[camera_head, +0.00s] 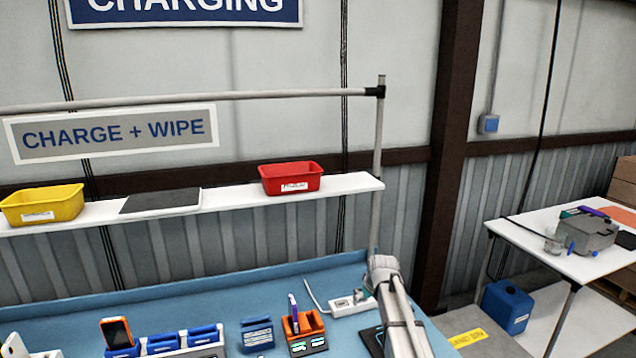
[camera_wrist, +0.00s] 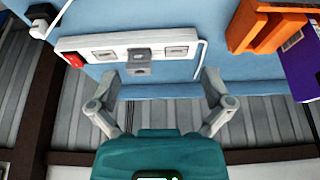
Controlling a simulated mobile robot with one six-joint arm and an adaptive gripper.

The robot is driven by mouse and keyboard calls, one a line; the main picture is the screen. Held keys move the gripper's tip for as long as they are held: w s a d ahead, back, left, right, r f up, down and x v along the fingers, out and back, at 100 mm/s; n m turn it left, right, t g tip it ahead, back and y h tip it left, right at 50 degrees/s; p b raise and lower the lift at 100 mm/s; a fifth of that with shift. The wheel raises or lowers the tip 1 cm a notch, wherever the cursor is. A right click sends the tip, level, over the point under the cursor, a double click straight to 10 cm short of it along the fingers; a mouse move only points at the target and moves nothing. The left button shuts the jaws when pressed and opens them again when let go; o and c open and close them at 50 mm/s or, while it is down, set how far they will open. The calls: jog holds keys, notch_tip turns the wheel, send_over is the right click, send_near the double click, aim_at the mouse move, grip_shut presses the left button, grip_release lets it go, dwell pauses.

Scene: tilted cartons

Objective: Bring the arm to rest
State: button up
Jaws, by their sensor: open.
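My arm (camera_head: 398,312) shows in the head view, reaching over the blue worktable near its right end. In the wrist view my gripper (camera_wrist: 168,88) is open. Its two grey fingers are wide apart with nothing between them. Past the fingertips lies a white power strip (camera_wrist: 103,45) with a red switch and a grey plug in it. The power strip also shows in the head view (camera_head: 345,306), just left of my arm. The fingertips look apart from it. In the head view the fingers cannot be made out.
An orange holder (camera_head: 303,328) with a purple item stands left of the power strip. Blue battery-like blocks (camera_head: 256,334) and an orange handheld device (camera_head: 116,332) are further left. Above runs a shelf (camera_head: 235,196) with a red bin (camera_head: 290,179) and yellow bin (camera_head: 42,205).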

jog(key=s+f+m+g+b, duration=0.1)
jog(key=s+f+b, duration=0.2)
jog(key=s, duration=0.6)
jog(key=s+d+f+m+g+h+b, duration=0.1)
jog(key=s+f+b, duration=0.2)
jog(key=s, duration=0.7)
jog(key=s+f+m+g+b, duration=0.1)
jog(key=s+f+b, duration=0.3)
jog(key=s, duration=0.6)
jog(key=shift+s+d+f+g, duration=0.1)
jog(key=shift+d+f+g, duration=0.05)
jog(key=shift+f+g, duration=0.45)
jog(key=shift+s+f+m, duration=0.1)
jog(key=shift+s+m, duration=0.2)
jog(key=shift+s, duration=0.15)
jog(key=shift+c, duration=0.3)
